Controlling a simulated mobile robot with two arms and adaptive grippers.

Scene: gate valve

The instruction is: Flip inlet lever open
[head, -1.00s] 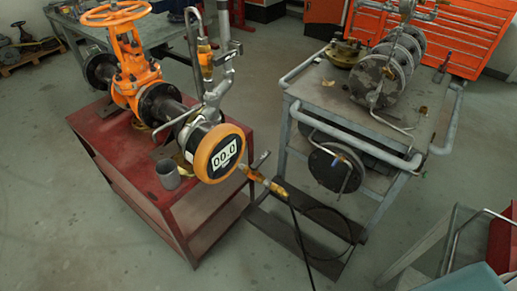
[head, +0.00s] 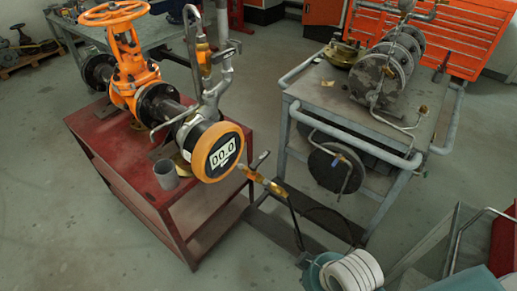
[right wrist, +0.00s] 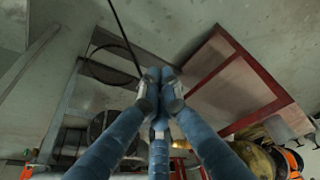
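In the head view, a brass inlet valve (head: 251,174) sits beside the orange-rimmed gauge showing 00.0, with a dark hose hanging from its fitting. Its grey lever (head: 261,160) slants up and to the right, apart from any gripper. My right gripper (head: 303,258) is at the bottom of the head view, below and right of the lever, mostly hidden by my arm. The lever is not clear there. My left gripper is out of view.
The gauge (head: 220,152) and orange gate valve (head: 130,70) stand on a red table (head: 195,222), with a grey cup (head: 166,175) near its edge. A grey cart (head: 350,110) with flanged pipework stands to the right.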

